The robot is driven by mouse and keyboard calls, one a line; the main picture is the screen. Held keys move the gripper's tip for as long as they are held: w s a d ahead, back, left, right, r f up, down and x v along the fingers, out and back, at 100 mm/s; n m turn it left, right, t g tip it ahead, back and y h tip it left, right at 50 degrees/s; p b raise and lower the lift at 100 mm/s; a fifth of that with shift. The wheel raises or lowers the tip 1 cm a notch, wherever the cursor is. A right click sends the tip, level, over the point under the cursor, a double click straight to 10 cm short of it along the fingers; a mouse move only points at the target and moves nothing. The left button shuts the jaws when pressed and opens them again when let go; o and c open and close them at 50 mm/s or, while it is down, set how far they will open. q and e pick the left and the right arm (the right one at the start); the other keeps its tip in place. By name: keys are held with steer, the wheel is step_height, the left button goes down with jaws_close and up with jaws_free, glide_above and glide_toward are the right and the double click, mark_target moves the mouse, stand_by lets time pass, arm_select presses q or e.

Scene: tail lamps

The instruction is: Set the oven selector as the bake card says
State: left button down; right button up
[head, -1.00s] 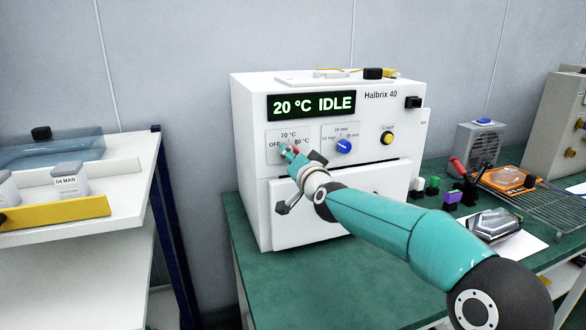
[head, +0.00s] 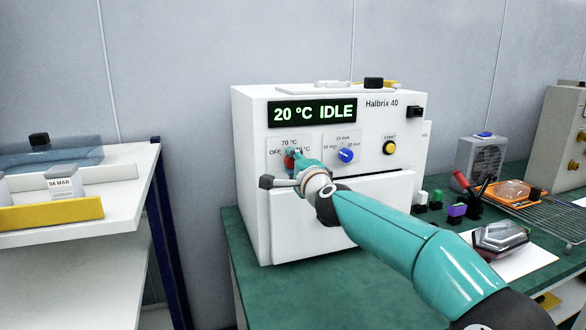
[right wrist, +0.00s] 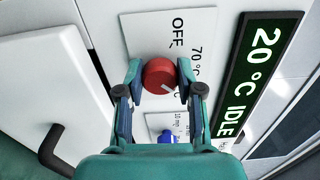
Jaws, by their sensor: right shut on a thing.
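The white oven (head: 250,235) stands on the green bench, and its display (head: 312,113) reads "20 °C IDLE". The red selector knob (head: 289,162) is at the left of its panel, with labels OFF, 70 °C and a partly hidden third one. In the right wrist view the red knob (right wrist: 158,74) sits between the fingers of my right gripper (right wrist: 160,85), which is shut on it. A pale pointer mark on the knob points to the lower right there, away from OFF. My right gripper (head: 296,156) covers part of the panel in the head view. My left gripper is out of view.
A blue knob (head: 346,155) and a yellow START button (head: 389,148) are right of the selector. Several coloured blocks, a clear-covered lamp (head: 500,237) and a wire rack (head: 540,222) lie on the bench at right. A shelf with a yellow-edged tray (head: 50,213) stands left.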

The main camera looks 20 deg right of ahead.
steer(key=shift+d+f+m+b, duration=0.1)
steer(key=shift+f+m+b, duration=0.05)
steer(key=shift+m, duration=0.65)
steer(key=shift+f+m+b, duration=0.15)
steer(key=shift+m, duration=0.65)
steer(key=shift+f, duration=0.1)
steer(key=o, duration=1.2)
steer(key=shift+r, duration=0.25)
steer(key=shift+s, duration=0.15)
steer(key=s, duration=1.1)
steer(key=shift+s+d+f, duration=0.1)
steer(key=shift+s+d, duration=0.1)
steer(key=shift+s, duration=0.15)
